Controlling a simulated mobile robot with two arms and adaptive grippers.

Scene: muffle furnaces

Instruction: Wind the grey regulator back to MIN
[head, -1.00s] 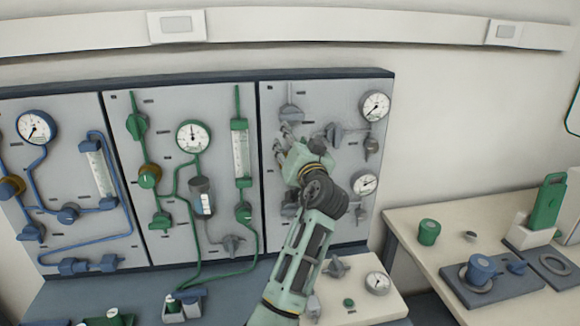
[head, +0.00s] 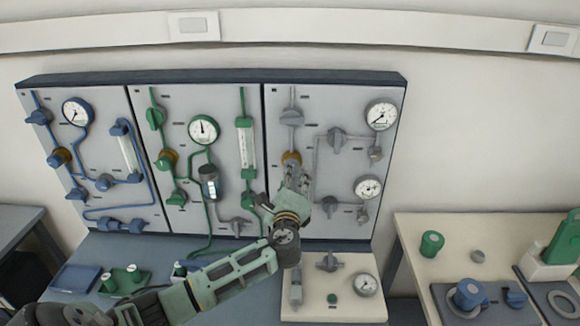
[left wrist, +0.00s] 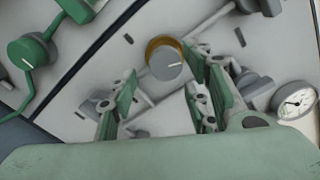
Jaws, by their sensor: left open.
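The grey regulator (head: 291,158) is a round knob with a brass collar on the grey right-hand panel (head: 345,95). Scale marks such as MIN are not legible. My right gripper is not in view.
Grey valve handles (head: 337,138) and two gauges (head: 381,115) sit close around the regulator. A green-piped panel (head: 190,95) is to the left. A small box with a gauge (head: 366,284) stands below. A bench (head: 410,225) is at the right.

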